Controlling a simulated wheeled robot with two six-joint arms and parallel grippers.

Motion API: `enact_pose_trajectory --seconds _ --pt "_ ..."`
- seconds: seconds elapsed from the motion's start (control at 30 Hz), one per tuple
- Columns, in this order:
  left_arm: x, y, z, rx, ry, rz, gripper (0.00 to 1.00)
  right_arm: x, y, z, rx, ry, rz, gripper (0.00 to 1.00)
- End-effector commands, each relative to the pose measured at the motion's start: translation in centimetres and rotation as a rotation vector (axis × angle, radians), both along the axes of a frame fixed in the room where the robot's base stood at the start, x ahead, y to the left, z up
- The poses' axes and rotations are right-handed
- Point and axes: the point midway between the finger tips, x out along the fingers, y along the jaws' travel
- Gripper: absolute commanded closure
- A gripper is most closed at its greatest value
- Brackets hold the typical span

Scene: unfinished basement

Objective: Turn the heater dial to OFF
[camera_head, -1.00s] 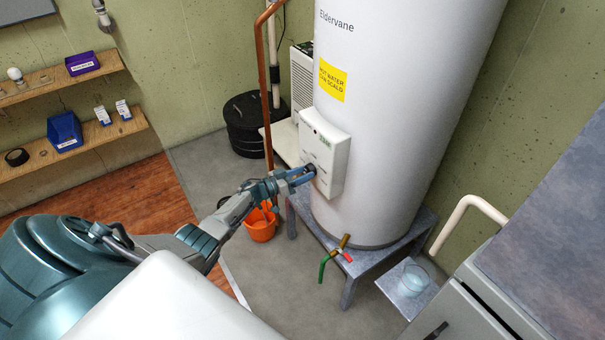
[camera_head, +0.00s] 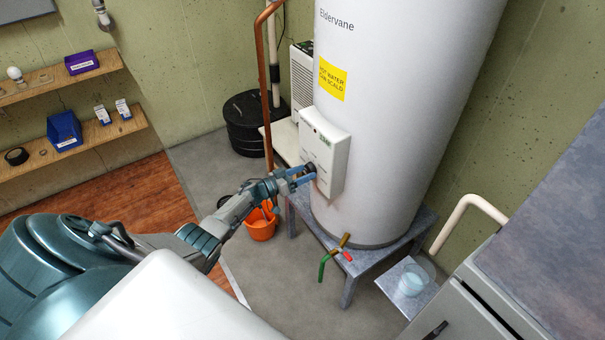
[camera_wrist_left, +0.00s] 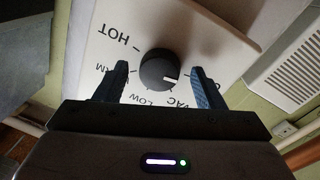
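The heater dial (camera_wrist_left: 159,70) is a round black knob on a white control box (camera_head: 325,152), fixed to the tall white water heater (camera_head: 400,100). In the left wrist view its white pointer mark points right and slightly down, toward a label mostly hidden by the right finger; only an "O" shows. HOT, LOW and VAC are readable; another label ending in "M" is partly covered. My left gripper (camera_wrist_left: 160,85) is open, with one finger on each side of the dial and visible gaps between. It also shows at the box in the head view (camera_head: 312,172). My right gripper is out of view.
A copper pipe (camera_head: 267,90) runs upright left of the heater. An orange bucket (camera_head: 261,228) stands below my left arm. A grey cabinet (camera_head: 470,315) stands at right.

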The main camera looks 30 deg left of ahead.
Motion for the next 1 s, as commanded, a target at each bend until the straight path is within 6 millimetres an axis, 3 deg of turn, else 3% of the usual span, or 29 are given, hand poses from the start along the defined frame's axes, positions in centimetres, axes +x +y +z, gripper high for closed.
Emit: enact_pose_trajectory --seconds 0.27,0.7,1.0 --pt "-0.7 0.5 0.0 0.003 -0.001 0.001 0.37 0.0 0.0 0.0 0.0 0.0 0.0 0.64" --pt "-7.5 3.9 -0.5 0.003 0.002 -0.001 0.37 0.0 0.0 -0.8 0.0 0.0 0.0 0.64" --pt "-9.6 5.0 -0.4 0.0 0.001 0.0 0.37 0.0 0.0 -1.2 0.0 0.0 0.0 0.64"
